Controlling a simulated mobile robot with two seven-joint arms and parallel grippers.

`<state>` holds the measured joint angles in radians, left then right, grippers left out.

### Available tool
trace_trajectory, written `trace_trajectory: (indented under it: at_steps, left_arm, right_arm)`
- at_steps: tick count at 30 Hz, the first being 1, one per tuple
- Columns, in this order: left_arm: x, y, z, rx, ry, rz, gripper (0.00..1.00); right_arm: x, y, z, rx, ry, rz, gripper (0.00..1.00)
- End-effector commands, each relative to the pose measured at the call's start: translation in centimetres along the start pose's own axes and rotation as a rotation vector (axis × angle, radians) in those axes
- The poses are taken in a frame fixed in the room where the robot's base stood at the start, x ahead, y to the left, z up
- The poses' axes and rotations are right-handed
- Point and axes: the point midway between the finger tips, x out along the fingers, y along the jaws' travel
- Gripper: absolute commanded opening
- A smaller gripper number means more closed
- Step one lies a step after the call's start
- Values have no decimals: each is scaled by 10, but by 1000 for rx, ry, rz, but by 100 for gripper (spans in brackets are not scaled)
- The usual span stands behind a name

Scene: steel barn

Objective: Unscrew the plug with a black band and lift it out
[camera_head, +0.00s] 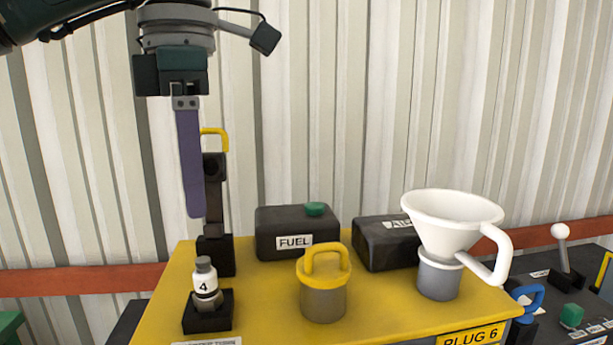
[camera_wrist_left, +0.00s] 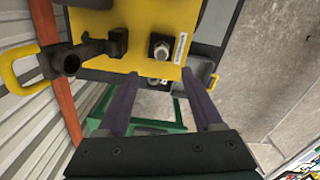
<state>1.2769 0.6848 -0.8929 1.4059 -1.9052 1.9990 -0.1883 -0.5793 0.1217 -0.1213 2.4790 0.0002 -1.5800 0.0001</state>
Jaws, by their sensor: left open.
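A yellow plug (camera_head: 325,265) with a loop handle sits upright on a grey neck (camera_head: 323,302) on the yellow bench top (camera_head: 385,310). I cannot make out a black band on it. A blue handle (camera_head: 528,299) shows at the far right; any band there is too small to tell. My left gripper (camera_head: 193,215) hangs down at the left, above the bench and clear of the yellow plug. Its purple fingers are seen edge-on there. In the left wrist view the gripper (camera_wrist_left: 160,73) is open and empty. My right gripper is not in view.
A black lever post (camera_head: 214,190) with a yellow handle stands near my left gripper. A bolt with tag 4 (camera_head: 205,285) is in front. A FUEL box (camera_head: 283,235), another black box (camera_head: 382,250) and a white funnel (camera_head: 440,228) stand on the bench.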

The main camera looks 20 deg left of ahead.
Motion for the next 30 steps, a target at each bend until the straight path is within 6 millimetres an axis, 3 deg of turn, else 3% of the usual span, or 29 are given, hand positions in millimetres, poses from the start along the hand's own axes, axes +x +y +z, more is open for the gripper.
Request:
trace_trajectory:
  at_steps: [18, 29, 30]
  left_arm:
    - [89, -1, 0, 1, 0, -4, 68]
    - [96, -1, 0, 2, -1, -2, 68]
    - [96, -1, 0, 2, -1, -2, 64]
  right_arm:
    - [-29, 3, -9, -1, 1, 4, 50]
    - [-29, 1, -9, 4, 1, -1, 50]
    - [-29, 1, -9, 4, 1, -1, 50]
